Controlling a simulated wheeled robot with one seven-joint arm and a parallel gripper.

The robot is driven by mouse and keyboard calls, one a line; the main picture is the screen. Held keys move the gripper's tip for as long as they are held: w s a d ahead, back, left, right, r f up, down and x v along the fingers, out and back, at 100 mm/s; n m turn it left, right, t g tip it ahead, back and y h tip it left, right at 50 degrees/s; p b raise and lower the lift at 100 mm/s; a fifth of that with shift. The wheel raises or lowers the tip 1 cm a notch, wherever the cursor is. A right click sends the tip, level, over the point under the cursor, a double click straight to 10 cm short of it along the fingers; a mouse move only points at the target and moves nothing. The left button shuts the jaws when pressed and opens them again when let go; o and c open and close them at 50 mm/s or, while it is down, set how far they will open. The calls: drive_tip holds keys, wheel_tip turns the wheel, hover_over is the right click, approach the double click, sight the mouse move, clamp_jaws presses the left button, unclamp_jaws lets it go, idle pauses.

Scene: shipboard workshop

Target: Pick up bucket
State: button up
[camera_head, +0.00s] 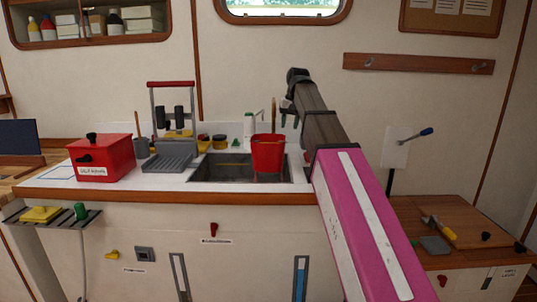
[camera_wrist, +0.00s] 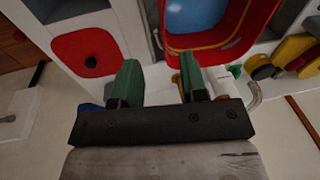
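The red bucket (camera_head: 268,153) stands upright in the sink area of the white counter, with a brown stick-like handle rising from it. In the wrist view the bucket (camera_wrist: 222,50) is at the upper right, seen from above with a bluish inside. My gripper (camera_wrist: 157,62) has two green fingers spread apart with nothing between them. The right fingertip overlaps the bucket's near edge in the picture; I cannot tell whether it touches. In the head view my gripper (camera_head: 287,112) hangs above and right of the bucket, partly hidden by my arm.
The sink (camera_head: 222,172) is set in the counter. A grey rack (camera_head: 172,155) and a red box (camera_head: 102,158) stand to the left. A white bottle (camera_head: 249,124) is behind the bucket. A lower wooden bench (camera_head: 455,215) with tools is at the right.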

sight(284, 145)
drive_tip(key=f, duration=0.3)
drive_tip(key=w+a+f, duration=0.1)
drive_tip(key=f, duration=0.6)
drive_tip(key=shift+w+a, duration=0.35)
drive_tip(key=shift+a, duration=0.05)
clamp_jaws()
idle(1.2)
